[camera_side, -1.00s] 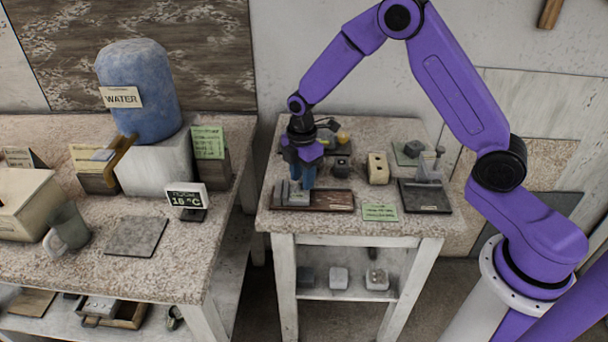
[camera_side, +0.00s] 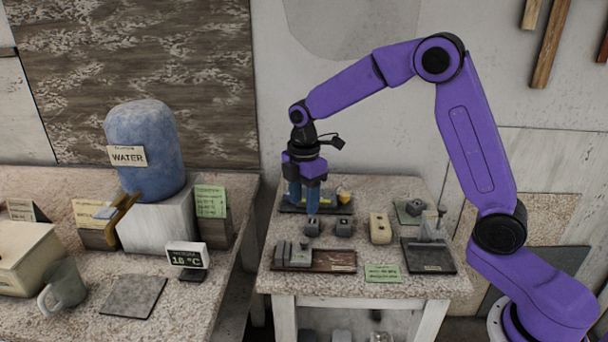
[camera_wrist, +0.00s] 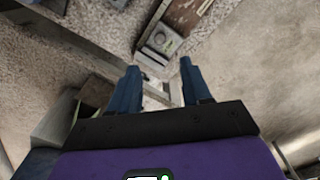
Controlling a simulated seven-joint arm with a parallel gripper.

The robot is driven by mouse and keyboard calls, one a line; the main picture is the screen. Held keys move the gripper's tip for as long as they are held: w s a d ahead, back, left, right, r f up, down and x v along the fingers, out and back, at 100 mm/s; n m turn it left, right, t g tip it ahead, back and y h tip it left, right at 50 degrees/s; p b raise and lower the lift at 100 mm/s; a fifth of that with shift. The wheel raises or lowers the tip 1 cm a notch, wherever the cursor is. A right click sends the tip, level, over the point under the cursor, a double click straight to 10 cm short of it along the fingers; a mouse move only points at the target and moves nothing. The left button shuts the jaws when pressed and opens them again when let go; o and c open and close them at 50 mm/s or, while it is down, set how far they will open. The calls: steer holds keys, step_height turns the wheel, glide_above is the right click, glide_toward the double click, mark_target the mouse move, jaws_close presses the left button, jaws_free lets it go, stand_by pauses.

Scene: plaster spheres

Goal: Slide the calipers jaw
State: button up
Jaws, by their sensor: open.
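What looks like the calipers is a dark brown base (camera_side: 335,262) with grey upright blocks (camera_side: 292,253) at its left end, on the small table's front left. It also shows in the wrist view as a brown strip with a grey block (camera_wrist: 161,40) beyond my fingers. My gripper (camera_side: 304,203) is open, with blue fingers pointing down. It hangs above and behind the calipers, apart from them, near two small dark grey blocks (camera_side: 313,228). In the wrist view my gripper (camera_wrist: 160,72) shows nothing between its fingertips. The small markings are unreadable.
A cream block (camera_side: 380,228) and a dark plate with a grey stand (camera_side: 430,258) stand to the right. A yellow ball (camera_side: 344,196) is at the back. A green card (camera_side: 383,273) lies at the front. The left bench (camera_side: 225,255) holds a blue water container (camera_side: 145,165).

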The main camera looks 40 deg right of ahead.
step_height(320, 180, up, 6)
stand_by(0.5)
steer(key=s+a+m, duration=0.3)
steer(key=s, duration=1.4)
steer(key=s+d+f+m, duration=0.1)
steer(key=s+d, duration=0.1)
steer(key=s, duration=0.6)
steer(key=s+d+f+m, duration=0.1)
steer(key=s+d, duration=0.2)
steer(key=s, duration=0.5)
steer(key=shift+s+d+f, duration=0.35)
